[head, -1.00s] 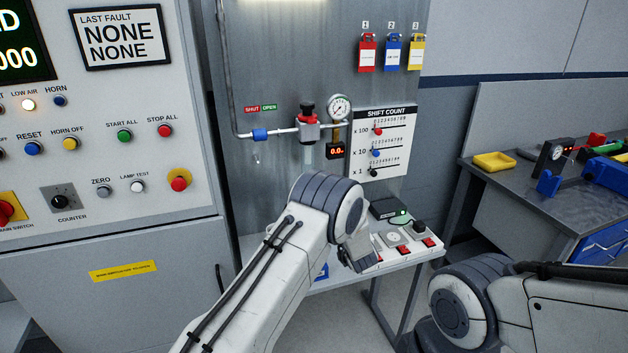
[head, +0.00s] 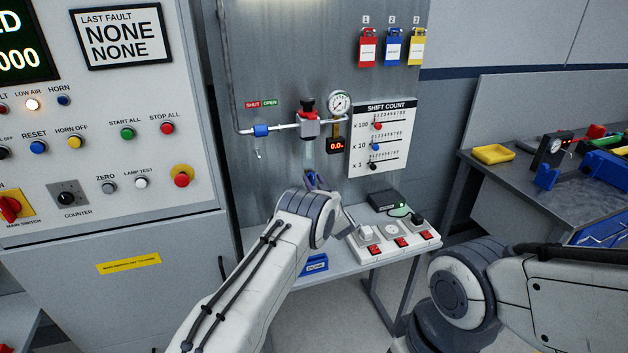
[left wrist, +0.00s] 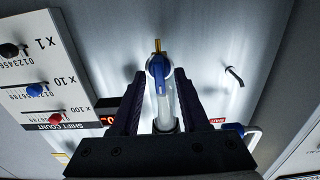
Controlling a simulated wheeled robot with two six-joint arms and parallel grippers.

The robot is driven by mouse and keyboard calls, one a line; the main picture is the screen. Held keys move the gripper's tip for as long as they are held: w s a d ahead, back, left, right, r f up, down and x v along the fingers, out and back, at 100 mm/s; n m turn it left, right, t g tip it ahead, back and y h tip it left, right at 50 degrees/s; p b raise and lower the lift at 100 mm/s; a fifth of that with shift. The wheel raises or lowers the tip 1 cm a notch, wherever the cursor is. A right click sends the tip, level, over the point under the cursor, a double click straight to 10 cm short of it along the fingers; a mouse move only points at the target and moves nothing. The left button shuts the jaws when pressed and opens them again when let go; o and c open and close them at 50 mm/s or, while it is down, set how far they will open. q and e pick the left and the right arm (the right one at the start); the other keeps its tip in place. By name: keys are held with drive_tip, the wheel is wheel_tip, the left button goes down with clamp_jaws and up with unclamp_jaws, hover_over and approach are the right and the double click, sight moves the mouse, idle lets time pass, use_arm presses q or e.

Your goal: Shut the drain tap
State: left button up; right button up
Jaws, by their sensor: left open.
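The drain tap (left wrist: 157,62) shows in the left wrist view, at the end of the clear bowl (left wrist: 165,112), with a blue lever (left wrist: 161,80) lying in line with the bowl and a brass outlet. In the head view the bowl (head: 309,153) hangs under the red-and-black regulator (head: 309,122); my arm hides most of the tap there. My left gripper (left wrist: 160,82) is open, with one finger on each side of the tap. I cannot tell whether either finger touches it. In the head view the left gripper (head: 315,182) is partly hidden by its own wrist. My right gripper is out of view.
A SHUT/OPEN label (head: 261,105) sits above a blue fitting (head: 260,131) on the white pipe. A gauge (head: 339,104) and the shift count board (head: 382,142) are to the right. A shelf with switches (head: 393,236) lies below. The control cabinet (head: 115,215) stands left.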

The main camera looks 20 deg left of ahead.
use_arm(q)
clamp_jaws()
drive_tip(key=shift+f+n+b, duration=0.15)
drive_tip(key=shift+n+b, duration=0.15)
drive_tip(key=shift+b, duration=0.3)
drive_tip(key=n+b, duration=0.5)
drive_tip(key=b, duration=0.3)
drive_tip(key=n+b, duration=0.5)
drive_tip(key=b, duration=0.2)
drive_tip(key=n+b, duration=0.5)
drive_tip(key=b, duration=0.3)
drive_tip(key=shift+s+a+f+b, duration=0.1)
drive_tip(key=shift+a+f+b, duration=0.1)
drive_tip(key=shift+f+b, duration=0.15)
drive_tip(key=shift+r+n+b, duration=0.2)
drive_tip(key=shift+n+b, duration=1.1)
drive_tip(key=shift+b, duration=0.05)
